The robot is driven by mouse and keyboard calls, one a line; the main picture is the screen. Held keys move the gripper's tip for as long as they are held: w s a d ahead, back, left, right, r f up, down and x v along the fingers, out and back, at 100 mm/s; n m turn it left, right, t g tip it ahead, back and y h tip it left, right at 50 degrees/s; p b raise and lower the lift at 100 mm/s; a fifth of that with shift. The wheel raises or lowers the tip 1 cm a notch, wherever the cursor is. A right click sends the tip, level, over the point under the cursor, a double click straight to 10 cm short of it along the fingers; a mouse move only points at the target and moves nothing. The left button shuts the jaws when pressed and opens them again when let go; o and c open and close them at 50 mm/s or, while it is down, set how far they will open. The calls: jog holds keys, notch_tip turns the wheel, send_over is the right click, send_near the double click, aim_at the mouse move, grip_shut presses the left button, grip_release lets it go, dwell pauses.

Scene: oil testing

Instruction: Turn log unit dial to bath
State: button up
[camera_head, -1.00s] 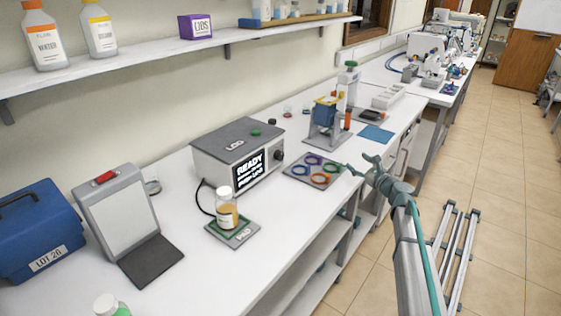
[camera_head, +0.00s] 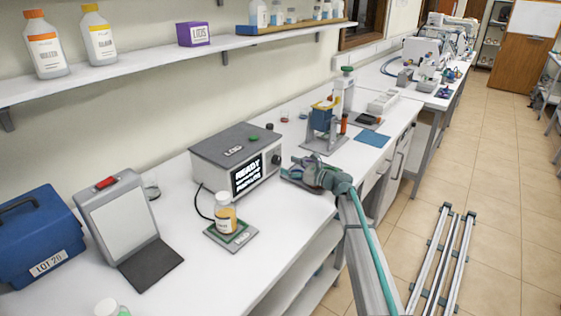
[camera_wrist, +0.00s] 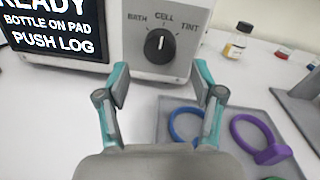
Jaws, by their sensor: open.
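The log unit (camera_head: 222,158) is a grey box on the bench with a lit screen (camera_wrist: 52,30) reading READY, BOTTLE ON PAD, PUSH LOG. Its black dial (camera_wrist: 160,46) is on the front face, with BATH at left, CELL at top and TINT at right. The dial's pointer mark faces up toward CELL. My gripper (camera_wrist: 162,78) is open and empty, with its fingers in front of and below the dial, one on either side in the picture, apart from it. In the head view my gripper (camera_head: 290,172) is just right of the unit's front.
A bottle with amber liquid (camera_head: 226,213) stands on a pad (camera_head: 231,236) before the unit. A tray (camera_wrist: 260,103) with coloured rings lies below and right of my gripper. A blue stand (camera_head: 323,120) is behind. The bench front right of the pad is clear.

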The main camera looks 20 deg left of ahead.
aim_at(279, 162)
jog(key=shift+p+x, duration=0.5)
jog(key=shift+x, duration=1.85)
jog(key=c, duration=1.1)
jog(key=shift+c, duration=0.2)
